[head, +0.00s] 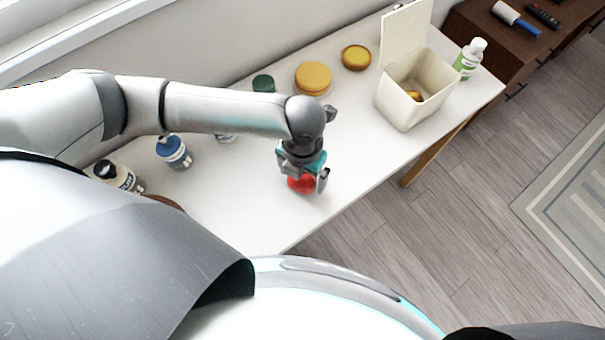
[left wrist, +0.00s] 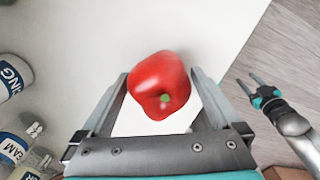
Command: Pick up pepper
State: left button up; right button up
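The red pepper (left wrist: 160,84) lies on the white table, with its green stem end facing the left wrist camera. My left gripper (head: 307,190) is low over the table at the pepper, which shows partly behind the fingers in the head view (head: 299,184). In the left wrist view, the open fingers (left wrist: 160,82) stand on either side of the pepper, close to its sides. Whether they touch it I cannot tell. My right gripper (left wrist: 250,85) shows in the left wrist view beyond the table edge, fingers apart and empty.
A white open-lidded bin (head: 405,108) and a green-labelled bottle (head: 469,58) stand at the table's right end. Yellow round items (head: 313,78) lie at the back. A blue bottle (head: 173,151) and a dark-capped bottle (head: 118,176) stand at left. The table near the pepper is clear.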

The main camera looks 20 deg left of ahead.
pick_arm(q)
jog(key=c, duration=1.1)
jog(key=shift+r, duration=0.1)
jog(key=shift+c, duration=0.2)
jog(key=shift+r, duration=0.6)
notch_tip(320, 180, up, 19)
jog(key=p, duration=0.4)
jog(key=shift+f, duration=0.15)
